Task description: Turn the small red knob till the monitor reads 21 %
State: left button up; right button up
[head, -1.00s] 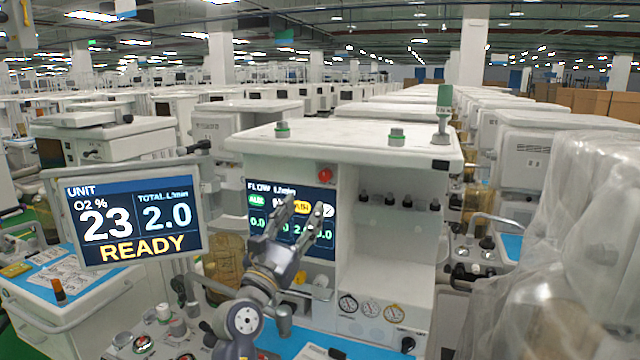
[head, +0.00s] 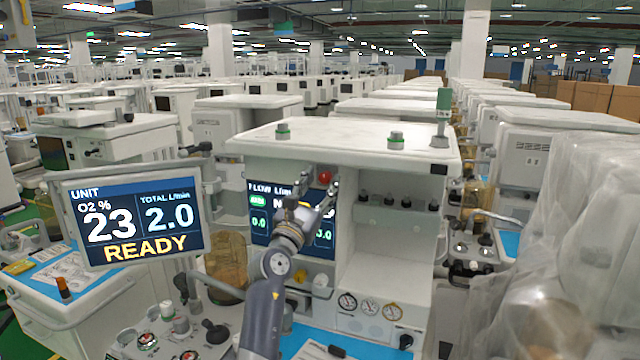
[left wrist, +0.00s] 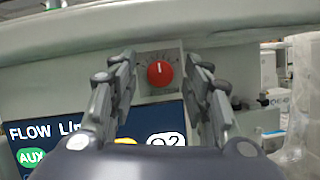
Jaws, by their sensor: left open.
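The small red knob (head: 325,177) sits on the front of the white machine (head: 345,140), just above the flow screen (head: 262,212). In the left wrist view the knob (left wrist: 160,73) is round with a white pointer mark near its top, on a grey square plate. My left gripper (head: 312,190) is open, with a finger on each side of the knob in the wrist view; I cannot tell whether they touch it. The monitor (head: 134,216) at the left reads O2 23 %, total 2.0 L/min and READY. My right gripper is not in view.
A row of black knobs (head: 390,200) is right of the flow screen, with gauges (head: 370,306) below. The machine's top overhangs the red knob. Plastic-wrapped equipment (head: 570,250) stands at the right.

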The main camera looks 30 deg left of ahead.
pick_arm(q)
jog(key=shift+c, duration=0.5)
grip_shut()
jog(key=n+p, duration=0.1)
jog(key=p, duration=0.1)
jog(key=n+y+p, duration=0.1)
jog(key=n+p, duration=0.1)
jog(key=shift+w+d+r, duration=0.1)
jog(key=shift+r, duration=0.2)
jog(key=shift+f+n+g+y+p, duration=0.25)
jog(key=shift+n+y+p, duration=0.3)
jog(key=shift+n, duration=0.35)
jog(key=shift+y, duration=0.25)
jog(key=shift+o, duration=0.5)
grip_release()
jog(key=shift+f, duration=0.1)
